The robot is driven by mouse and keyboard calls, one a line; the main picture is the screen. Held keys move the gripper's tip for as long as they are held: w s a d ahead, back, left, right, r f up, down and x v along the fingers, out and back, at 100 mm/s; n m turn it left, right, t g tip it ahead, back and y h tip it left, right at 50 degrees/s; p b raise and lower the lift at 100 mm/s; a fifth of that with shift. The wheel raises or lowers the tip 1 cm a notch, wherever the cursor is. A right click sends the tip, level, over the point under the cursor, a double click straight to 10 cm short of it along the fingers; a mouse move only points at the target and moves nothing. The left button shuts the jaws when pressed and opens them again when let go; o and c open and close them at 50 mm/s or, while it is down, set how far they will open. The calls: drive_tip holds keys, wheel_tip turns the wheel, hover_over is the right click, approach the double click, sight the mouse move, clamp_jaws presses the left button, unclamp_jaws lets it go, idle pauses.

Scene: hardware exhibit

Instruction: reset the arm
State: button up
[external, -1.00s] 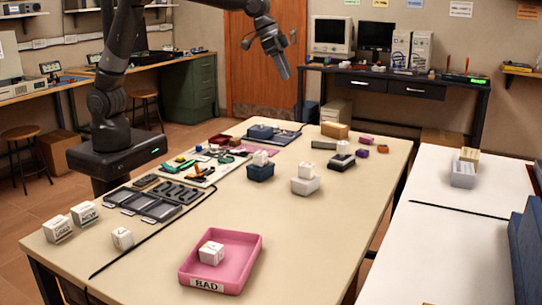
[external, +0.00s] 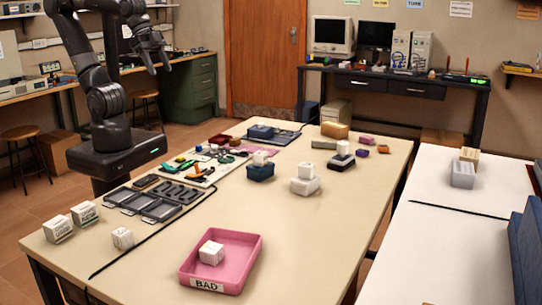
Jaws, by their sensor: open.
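My gripper (external: 154,62) is in the upper left of the external view, raised well above the table and folded back close to my arm's base. Its fingers are apart, with nothing seen between them. My arm (external: 105,98) stands at the left edge of the cream table (external: 330,205). No object touches the gripper.
A pink tray (external: 250,262) labelled BAD holds a white cube (external: 211,252). Several white cubes, grey trays (external: 160,208), tools and a blue bin (external: 260,172) lie on the table. A white table (external: 470,255) stands at right. The table's front right is clear.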

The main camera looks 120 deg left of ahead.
drive_tip(key=s, duration=0.1)
drive_tip(key=s+f, duration=0.2)
drive_tip(key=shift+s+d+f, duration=0.1)
drive_tip(key=shift+s+d, duration=0.1)
drive_tip(key=shift+d, duration=0.1)
idle(1.1)
